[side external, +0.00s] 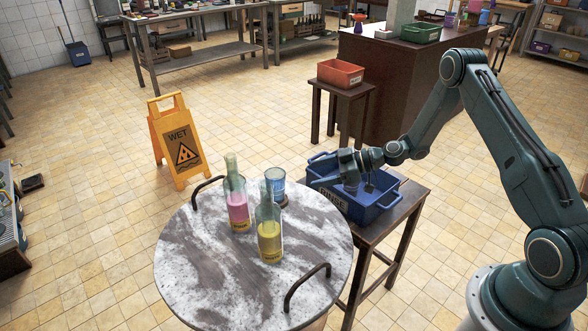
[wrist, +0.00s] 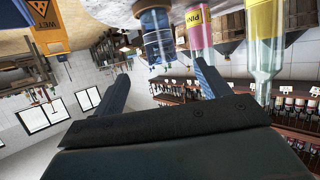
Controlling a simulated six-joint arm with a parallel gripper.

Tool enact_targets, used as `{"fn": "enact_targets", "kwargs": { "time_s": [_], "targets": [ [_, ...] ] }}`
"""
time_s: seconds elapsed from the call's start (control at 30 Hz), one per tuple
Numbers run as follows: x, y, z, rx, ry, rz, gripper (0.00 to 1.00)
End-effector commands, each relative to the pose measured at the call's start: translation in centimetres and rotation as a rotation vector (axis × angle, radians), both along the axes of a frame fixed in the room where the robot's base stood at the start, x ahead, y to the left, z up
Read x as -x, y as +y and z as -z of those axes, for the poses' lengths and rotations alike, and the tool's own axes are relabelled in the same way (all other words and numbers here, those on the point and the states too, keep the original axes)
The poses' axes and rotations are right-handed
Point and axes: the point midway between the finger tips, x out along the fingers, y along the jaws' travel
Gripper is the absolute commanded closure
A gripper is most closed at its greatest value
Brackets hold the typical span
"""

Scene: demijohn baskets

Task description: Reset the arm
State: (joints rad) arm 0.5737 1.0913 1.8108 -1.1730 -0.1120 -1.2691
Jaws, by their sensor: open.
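My gripper (side external: 331,184) is open, with its fingers over the blue basket (side external: 376,213) in the side view. I cannot tell how far above the basket it is. In the wrist view my gripper (wrist: 160,72) shows two spread fingers with nothing between them. The basket stands on a small dark wooden table and has a label on its near side. On the round marble table stand a pink-filled bottle (side external: 238,210), a yellow-filled bottle (side external: 269,240) and a blue container (side external: 275,181), all apart from my gripper.
The marble tabletop (side external: 200,262) has two dark curved handles. A red basket (side external: 340,73) is on a stool behind, and a green basket (side external: 420,33) is on a brown counter. A yellow wet-floor sign (side external: 178,140) stands at the left. The air above the baskets looks free.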

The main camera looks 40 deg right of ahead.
Motion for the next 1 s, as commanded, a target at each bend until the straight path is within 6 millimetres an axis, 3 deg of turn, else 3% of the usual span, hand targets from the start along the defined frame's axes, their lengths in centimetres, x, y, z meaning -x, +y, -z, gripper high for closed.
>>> {"fn": "enact_targets", "kwargs": {
  "time_s": [0.17,0.47,1.0],
  "targets": [
    [0.0,0.7,-1.5,0.024,0.023,-0.023,0.25],
    [1.2,3.0,-6.3,0.109,0.126,-0.074,0.25],
    [6.5,6.5,-15.2,0.286,0.337,-0.044,0.25]
  ]
}}
